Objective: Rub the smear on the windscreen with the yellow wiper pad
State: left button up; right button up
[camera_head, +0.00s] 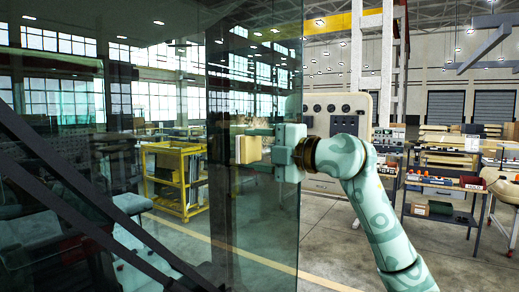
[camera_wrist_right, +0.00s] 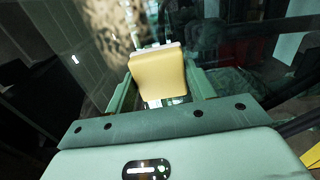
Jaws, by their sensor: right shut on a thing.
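My right gripper (camera_head: 262,148) comes in from the right and is shut on the yellow wiper pad (camera_head: 247,149), which shows as a pale yellow block at its fingertips. In the right wrist view the pad (camera_wrist_right: 157,75) sits between the two fingers. The windscreen (camera_head: 250,225) is a tall, tinted glass pane in the middle left of the head view. A mottled tan patch (camera_wrist_right: 112,28) beyond the pad in the wrist view looks like the smear. I cannot tell whether the pad touches the glass. My left gripper is not in view.
A beige panel with dark round knobs (camera_head: 338,110) stands behind my right wrist. Dark diagonal bars (camera_head: 90,225) cross the lower left. A yellow cart (camera_head: 180,175) and a loaded trolley (camera_head: 440,190) stand farther back. Open floor shows at lower right.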

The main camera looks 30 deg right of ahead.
dwell(0.3)
jog(key=shift+p+x, duration=0.5)
jog(key=shift+x, duration=0.45)
